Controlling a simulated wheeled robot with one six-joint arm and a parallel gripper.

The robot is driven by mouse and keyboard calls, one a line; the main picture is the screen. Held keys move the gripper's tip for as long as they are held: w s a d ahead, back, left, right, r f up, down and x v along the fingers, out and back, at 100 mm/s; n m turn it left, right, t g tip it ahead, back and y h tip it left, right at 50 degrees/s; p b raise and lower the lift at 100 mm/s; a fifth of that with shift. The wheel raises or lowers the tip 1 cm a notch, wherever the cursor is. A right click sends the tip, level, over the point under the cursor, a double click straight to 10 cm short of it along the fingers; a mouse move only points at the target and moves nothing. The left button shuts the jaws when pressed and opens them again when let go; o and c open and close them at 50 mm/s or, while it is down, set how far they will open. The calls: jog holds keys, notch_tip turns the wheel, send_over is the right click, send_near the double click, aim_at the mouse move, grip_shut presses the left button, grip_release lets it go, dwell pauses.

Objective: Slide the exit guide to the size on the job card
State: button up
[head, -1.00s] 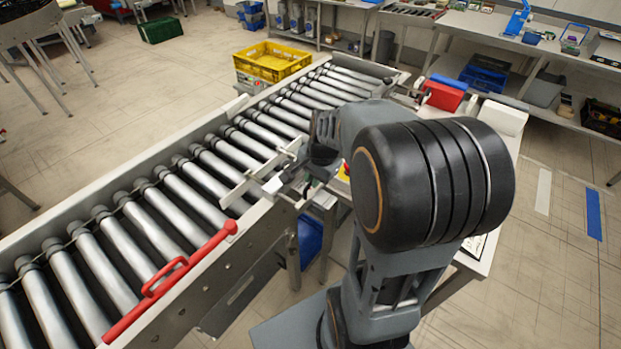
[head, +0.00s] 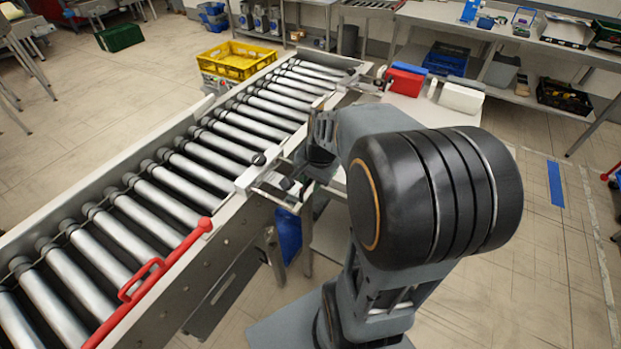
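A pale metal guide plate (head: 248,178) with a black knob (head: 258,159) stands at the right edge of the roller conveyor, about halfway along; it appears to be the exit guide. My gripper (head: 306,180) is just right of it, at the rods and dark fittings on its outer side. My wrist hides part of this spot. I cannot tell whether the fingers touch the guide or how far apart they are. No readable job card or size mark shows.
A red rail with a handle (head: 150,278) runs along the conveyor's near right edge. The rollers (head: 185,172) are empty. A yellow crate (head: 238,62) stands beyond the conveyor. A bench with red (head: 405,80) and white boxes (head: 461,98) is behind my arm.

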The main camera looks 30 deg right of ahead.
jog(key=shift+o, duration=0.7)
jog(key=shift+w+a, duration=0.1)
jog(key=shift+r, duration=0.1)
notch_tip(320, 180, up, 13)
jog(key=s+d, duration=0.1)
jog(key=s, duration=0.1)
jog(key=shift+s+d+r, duration=0.2)
